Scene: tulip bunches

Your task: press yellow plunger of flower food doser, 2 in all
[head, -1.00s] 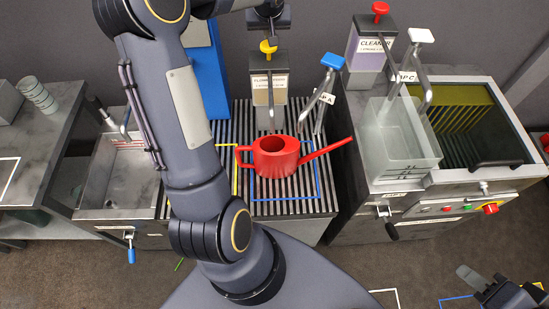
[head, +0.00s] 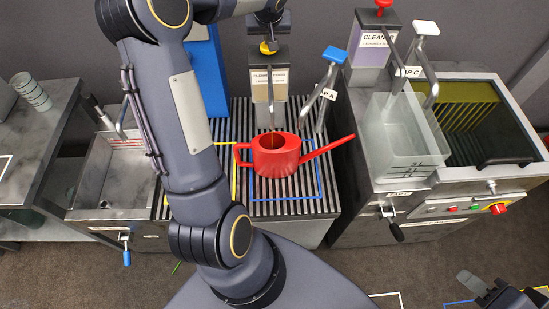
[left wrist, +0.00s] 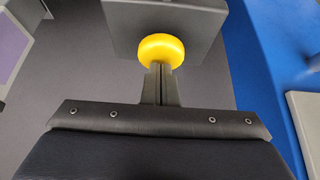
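The flower food doser (head: 268,85) stands at the back of the slatted rack, with its yellow plunger (head: 267,48) on top. The plunger sits low, close to the doser's top, and also shows in the left wrist view (left wrist: 161,49). My left gripper (head: 266,36) points down right above the plunger. In the left wrist view its fingers (left wrist: 160,72) are together, with nothing between them, and their tips meet the plunger's edge. A red watering can (head: 275,158) stands under the doser's spout, inside the blue outline. My right gripper (head: 482,287) is at the bottom right, only partly in view.
A blue-topped tap (head: 333,54) stands right of the doser. A cleaner doser (head: 373,40) with a red plunger and a clear container (head: 400,140) are on the right bench. A blue panel (head: 205,75) stands left of the doser.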

